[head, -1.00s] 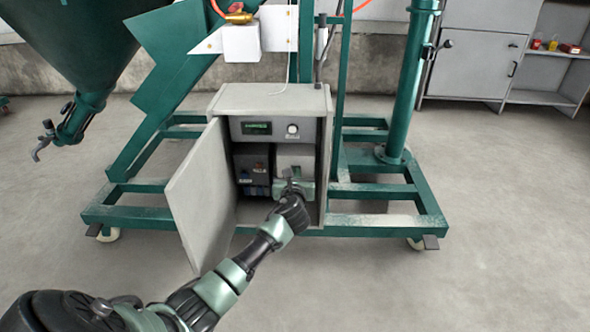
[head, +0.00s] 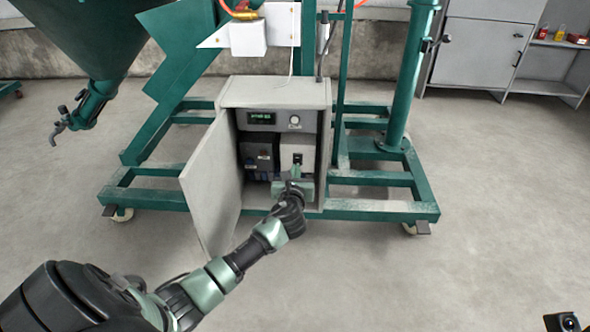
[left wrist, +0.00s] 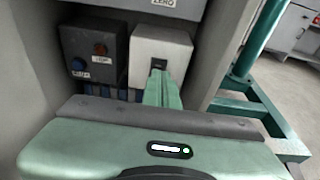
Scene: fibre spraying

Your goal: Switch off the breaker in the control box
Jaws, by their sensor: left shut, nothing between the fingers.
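The grey control box (head: 325,100) stands with its door (head: 212,190) swung open to the left. Inside at the right is the breaker, a white housing (left wrist: 160,40) with a small black switch (left wrist: 158,64); the housing also shows in the head view (head: 290,153). My left gripper (head: 296,168) is shut and empty in front of the breaker. In the left wrist view its fingertips (left wrist: 162,78) appear just below the switch; I cannot tell whether they touch it. The switch's exact position is too small to tell. My right gripper is not in view.
A panel with a green display (head: 261,118) is above. The green frame (head: 385,212) surrounds the box; a hopper (head: 85,40) hangs at left. Open floor lies in front.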

